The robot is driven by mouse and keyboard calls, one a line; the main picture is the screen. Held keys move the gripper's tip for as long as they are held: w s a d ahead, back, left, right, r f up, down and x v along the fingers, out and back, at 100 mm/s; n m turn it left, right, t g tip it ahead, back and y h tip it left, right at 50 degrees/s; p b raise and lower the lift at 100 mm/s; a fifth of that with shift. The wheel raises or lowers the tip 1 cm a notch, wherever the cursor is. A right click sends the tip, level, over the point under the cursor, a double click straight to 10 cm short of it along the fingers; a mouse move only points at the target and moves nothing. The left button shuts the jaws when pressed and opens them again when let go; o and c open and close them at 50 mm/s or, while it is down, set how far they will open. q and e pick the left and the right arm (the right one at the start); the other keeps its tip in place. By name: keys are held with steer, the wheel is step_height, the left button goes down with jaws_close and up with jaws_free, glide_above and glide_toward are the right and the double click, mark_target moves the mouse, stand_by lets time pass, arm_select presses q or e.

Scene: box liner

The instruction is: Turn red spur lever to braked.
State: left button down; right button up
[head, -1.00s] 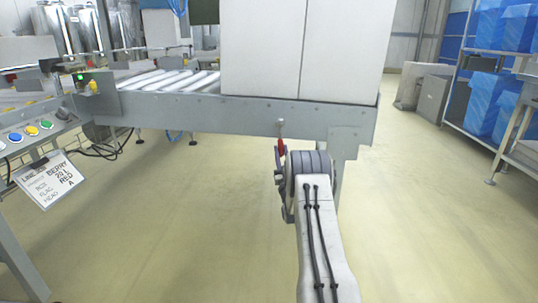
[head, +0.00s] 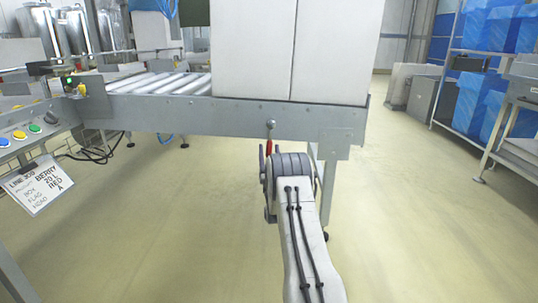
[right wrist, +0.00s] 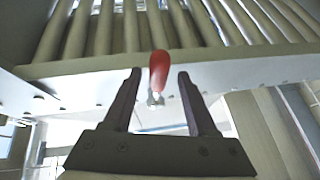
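The red spur lever (head: 268,146) hangs from a pale pivot on the side rail of the roller conveyor, near the rail's right end. My right gripper (head: 269,153) is at the lever, partly hidden behind my own wrist. In the right wrist view the red lever (right wrist: 159,68) shows between the two dark fingers of my right gripper (right wrist: 160,76), with a gap on each side. The gripper is open and does not touch the lever there. My left gripper is not in view.
A large white box (head: 293,50) stands on the conveyor (head: 170,112) above the lever. A button panel (head: 25,134) and a hanging label card (head: 42,185) are at the left. Blue-wrapped stacks (head: 480,105) stand on a rack at the right. The floor (head: 160,230) is clear.

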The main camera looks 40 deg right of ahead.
steer(key=shift+f, duration=0.25)
steer(key=shift+s+a+f, duration=0.1)
steer(key=p+v, duration=0.5)
steer(key=v, duration=0.5)
